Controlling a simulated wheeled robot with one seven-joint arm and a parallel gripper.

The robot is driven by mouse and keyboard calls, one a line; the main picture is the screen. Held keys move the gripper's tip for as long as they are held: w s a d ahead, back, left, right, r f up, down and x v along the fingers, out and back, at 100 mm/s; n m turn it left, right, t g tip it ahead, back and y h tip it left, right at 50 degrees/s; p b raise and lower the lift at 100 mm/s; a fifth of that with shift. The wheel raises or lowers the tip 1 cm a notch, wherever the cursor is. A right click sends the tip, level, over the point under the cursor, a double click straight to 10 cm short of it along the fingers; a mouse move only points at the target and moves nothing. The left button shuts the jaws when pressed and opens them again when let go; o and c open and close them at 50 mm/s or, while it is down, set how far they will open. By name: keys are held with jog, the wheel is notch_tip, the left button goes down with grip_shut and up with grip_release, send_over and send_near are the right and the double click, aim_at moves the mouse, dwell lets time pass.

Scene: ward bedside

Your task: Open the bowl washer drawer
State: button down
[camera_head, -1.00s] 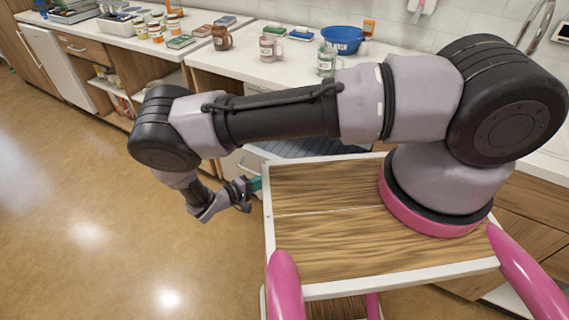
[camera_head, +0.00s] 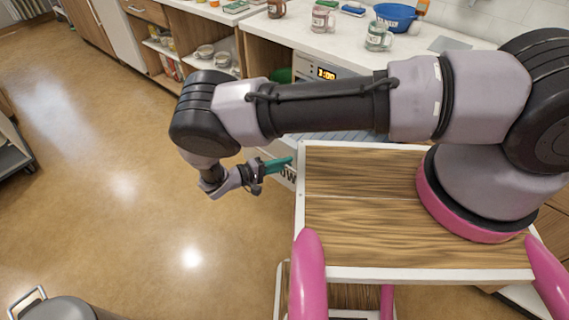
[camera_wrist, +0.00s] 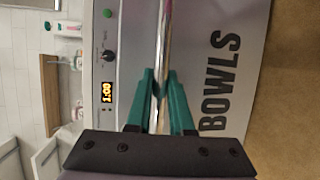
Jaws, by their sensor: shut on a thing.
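The bowl washer is a pale front with a lit 1:00 display (camera_head: 327,74), partly hidden behind my arm. In the wrist view its control panel (camera_wrist: 108,30), with a dial and a green button, is on the left. The drawer front (camera_wrist: 240,85), marked BOWLS, is on the right; part of its lettering also shows in the head view (camera_head: 288,178). A shiny bar handle (camera_wrist: 163,45) runs between my gripper's green fingers (camera_wrist: 160,80). My gripper (camera_head: 280,164) is shut on this handle. How far the drawer is out is not clear.
My arm and wooden top hide much of the washer. The counter (camera_head: 345,40) holds mugs and a blue bowl (camera_head: 395,17). Open shelves (camera_head: 205,60) hold bowls on the left. A grey bin (camera_head: 55,308) stands at lower left; the floor between is clear.

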jog(key=c, duration=0.8)
grip_release()
jog(key=shift+a, duration=0.1)
jog(key=v, duration=1)
jog(key=shift+s+a, duration=0.2)
jog(key=shift+s, duration=0.05)
jog(key=shift+d+r, duration=0.1)
